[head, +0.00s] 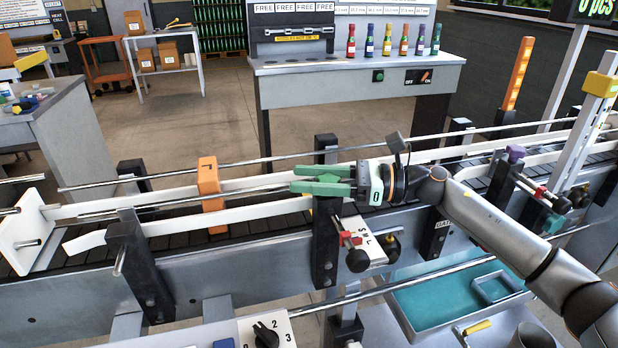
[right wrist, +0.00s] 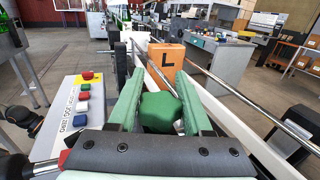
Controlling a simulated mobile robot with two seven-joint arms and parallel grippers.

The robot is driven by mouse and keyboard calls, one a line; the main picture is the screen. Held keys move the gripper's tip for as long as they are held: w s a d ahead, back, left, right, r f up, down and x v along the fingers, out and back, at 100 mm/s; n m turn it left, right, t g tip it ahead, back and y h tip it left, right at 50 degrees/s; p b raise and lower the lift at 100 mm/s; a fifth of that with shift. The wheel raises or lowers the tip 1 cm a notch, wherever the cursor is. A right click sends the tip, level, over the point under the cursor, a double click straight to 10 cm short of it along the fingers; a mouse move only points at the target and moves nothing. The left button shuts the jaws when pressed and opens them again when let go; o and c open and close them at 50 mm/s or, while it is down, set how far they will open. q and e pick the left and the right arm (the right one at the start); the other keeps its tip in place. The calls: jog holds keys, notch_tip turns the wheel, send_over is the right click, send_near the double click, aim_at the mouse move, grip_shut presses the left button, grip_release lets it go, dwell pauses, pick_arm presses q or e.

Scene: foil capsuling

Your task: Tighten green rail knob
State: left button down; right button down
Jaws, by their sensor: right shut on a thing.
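The green rail knob (right wrist: 160,112) sits between the two green fingers of my right gripper (right wrist: 158,88) in the right wrist view, and the fingers are shut on it. In the head view my right gripper (head: 298,179) points left over the conveyor's near rail, above a dark post (head: 325,250). There the fingers mostly hide the knob. How tight the knob is cannot be seen. My left gripper is not in view.
An orange block marked L (head: 208,190) stands on the conveyor left of my gripper. Red-and-black clamp knobs (head: 358,260) stick out below it. A purple knob (head: 515,153) and a teal knob (head: 554,224) are to the right. A teal tray (head: 425,318) lies in front.

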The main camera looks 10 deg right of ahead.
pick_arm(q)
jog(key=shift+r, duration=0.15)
pick_arm(e)
jog(key=shift+t, duration=0.3)
jog(key=m+t+h+p, duration=0.1)
jog(key=t, duration=0.1)
jog(key=m+t+h+p, duration=0.1)
jog(key=m+t+p, duration=0.1)
jog(key=shift+w+d, duration=0.2)
jog(key=shift+w, duration=0.2)
jog(key=shift+c, duration=1.6)
grip_release()
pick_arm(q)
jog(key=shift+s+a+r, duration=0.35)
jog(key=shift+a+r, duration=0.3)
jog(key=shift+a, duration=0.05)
